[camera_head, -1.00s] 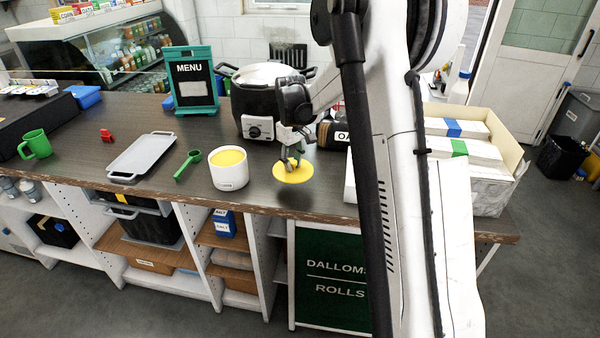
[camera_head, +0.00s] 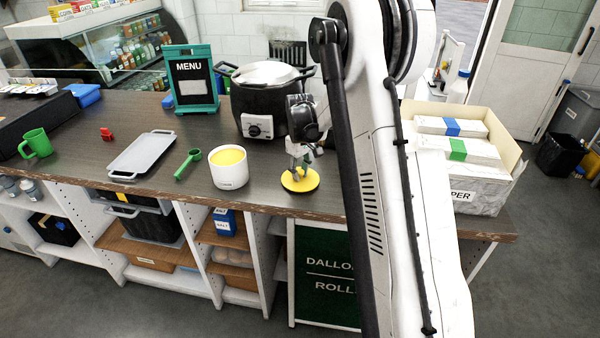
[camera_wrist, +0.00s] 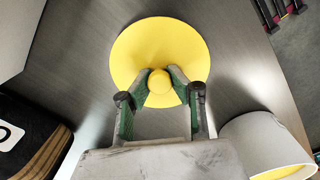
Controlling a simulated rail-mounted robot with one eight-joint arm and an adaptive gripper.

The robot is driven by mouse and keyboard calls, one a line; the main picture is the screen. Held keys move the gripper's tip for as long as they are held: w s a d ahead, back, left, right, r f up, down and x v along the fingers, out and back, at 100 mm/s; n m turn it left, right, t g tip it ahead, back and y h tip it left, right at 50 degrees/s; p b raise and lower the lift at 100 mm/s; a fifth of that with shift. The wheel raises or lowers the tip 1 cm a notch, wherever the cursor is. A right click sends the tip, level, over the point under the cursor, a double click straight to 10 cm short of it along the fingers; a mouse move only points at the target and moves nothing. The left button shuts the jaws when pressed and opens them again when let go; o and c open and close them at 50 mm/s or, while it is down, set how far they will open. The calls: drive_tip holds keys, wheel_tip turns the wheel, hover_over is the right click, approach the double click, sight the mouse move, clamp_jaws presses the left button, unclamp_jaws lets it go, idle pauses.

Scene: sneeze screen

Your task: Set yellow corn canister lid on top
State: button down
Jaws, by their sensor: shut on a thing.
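The round yellow lid (camera_head: 301,181) with a ball knob is just above or at the dark counter, right of the canister; any gap below it is hard to judge. It also shows in the wrist view (camera_wrist: 160,45). My gripper (camera_wrist: 159,82) is shut on the knob from above; in the head view (camera_head: 298,172) its fingers partly hide the knob. The white canister (camera_head: 229,172) stands upright and uncovered, with yellow contents near its rim. It shows partly at the lower right of the wrist view (camera_wrist: 290,133), apart from the lid.
A green scoop (camera_head: 188,163) and grey tray (camera_head: 142,155) lie left of the canister. A black cooker (camera_head: 262,118) and menu stand (camera_head: 192,82) are behind. The counter's front edge (camera_head: 262,207) is close.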

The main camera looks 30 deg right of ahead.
drive_tip(key=shift+f, duration=0.15)
drive_tip(key=c, duration=1.6)
unclamp_jaws()
drive_tip(key=shift+c, duration=0.2)
drive_tip(key=shift+r, duration=0.2)
